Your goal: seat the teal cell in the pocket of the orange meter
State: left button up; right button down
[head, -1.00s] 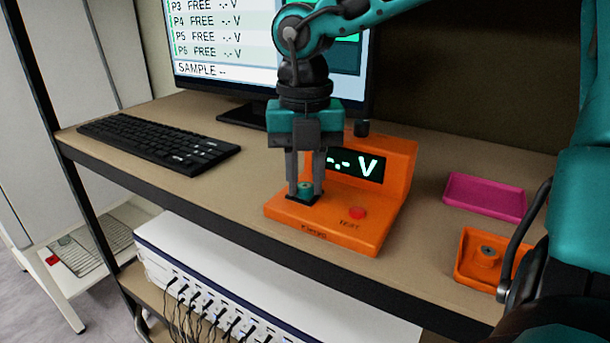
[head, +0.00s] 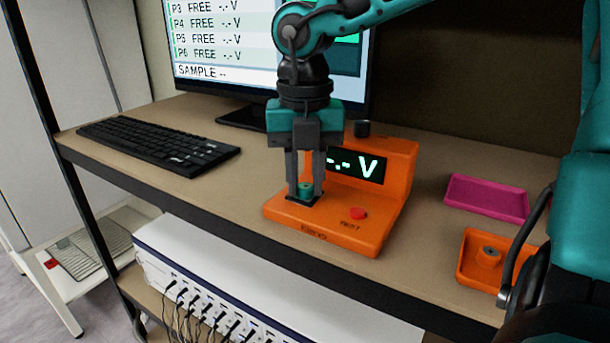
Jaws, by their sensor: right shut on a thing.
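The orange meter (head: 340,232) stands on the shelf, with a lit display reading "-.- V" and a red button (head: 357,213). The teal cell (head: 305,190) is at the dark pocket (head: 303,200) in the meter's left front part. My right gripper (head: 305,188) points straight down over it, shut on the teal cell between its two fingers. The cell's lower end is at the pocket; I cannot tell how deep it sits. My left gripper is not in view.
A magenta tray (head: 487,197) lies right of the meter. A keyboard (head: 158,143) and monitor (head: 220,80) stand behind left. A white multi-port unit (head: 230,275) is below.

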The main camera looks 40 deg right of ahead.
aim_at(304, 187)
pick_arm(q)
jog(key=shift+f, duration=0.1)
pick_arm(e)
jog(key=shift+r, duration=0.15)
jog(key=c, duration=0.8)
grip_release()
jog(key=shift+r, duration=0.1)
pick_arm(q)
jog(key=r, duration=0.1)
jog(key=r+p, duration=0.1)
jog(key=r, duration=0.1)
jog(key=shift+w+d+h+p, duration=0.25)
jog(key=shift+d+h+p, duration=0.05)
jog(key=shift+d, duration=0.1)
pick_arm(e)
notch_tip(304, 187, up, 13)
jog(key=shift+f, duration=0.1)
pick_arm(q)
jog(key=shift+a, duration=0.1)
pick_arm(e)
jog(key=shift+a, duration=0.1)
